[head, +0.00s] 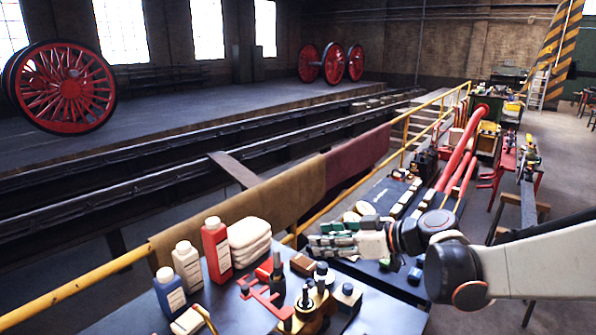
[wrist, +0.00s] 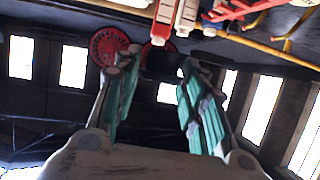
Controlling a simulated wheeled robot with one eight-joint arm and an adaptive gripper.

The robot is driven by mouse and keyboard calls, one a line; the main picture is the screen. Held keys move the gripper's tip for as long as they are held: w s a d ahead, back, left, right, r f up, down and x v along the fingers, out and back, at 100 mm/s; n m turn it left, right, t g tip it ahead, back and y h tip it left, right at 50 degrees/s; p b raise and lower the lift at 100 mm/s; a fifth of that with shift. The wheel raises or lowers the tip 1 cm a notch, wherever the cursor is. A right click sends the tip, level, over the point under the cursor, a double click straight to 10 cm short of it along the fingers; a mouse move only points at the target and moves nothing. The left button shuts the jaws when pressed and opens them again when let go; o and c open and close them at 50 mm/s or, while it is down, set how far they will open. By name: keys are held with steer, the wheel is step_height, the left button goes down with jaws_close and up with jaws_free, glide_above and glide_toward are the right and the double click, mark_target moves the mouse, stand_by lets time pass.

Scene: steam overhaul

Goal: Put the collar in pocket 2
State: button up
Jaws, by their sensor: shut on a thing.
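My gripper (head: 322,240) reaches in from the right in the head view, level above the bench. In the wrist view its green-padded fingers (wrist: 160,68) stand apart with a dark piece, seemingly the collar (wrist: 162,64), between their tips. The collar's shape is hard to make out there, and I cannot pick it out in the head view. I cannot tell which spot is pocket 2; no number is readable.
A red tool (head: 266,301) and a brass fixture (head: 311,309) sit close below my gripper. A yellow railing (head: 85,290) runs behind.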

steer(key=w+d+f+m+t+h, duration=0.2)
steer(key=d+f+m+t+h, duration=0.45)
steer(key=d, duration=0.55)
step_height(320, 180, up, 12)
steer(key=n+g+y, duration=0.8)
steer(key=n+g, duration=0.2)
glide_above(311, 304)
steer(key=shift+r, duration=0.15)
step_height(311, 304, down, 20)
steer(key=b, duration=0.7)
steer(key=shift+r, duration=0.15)
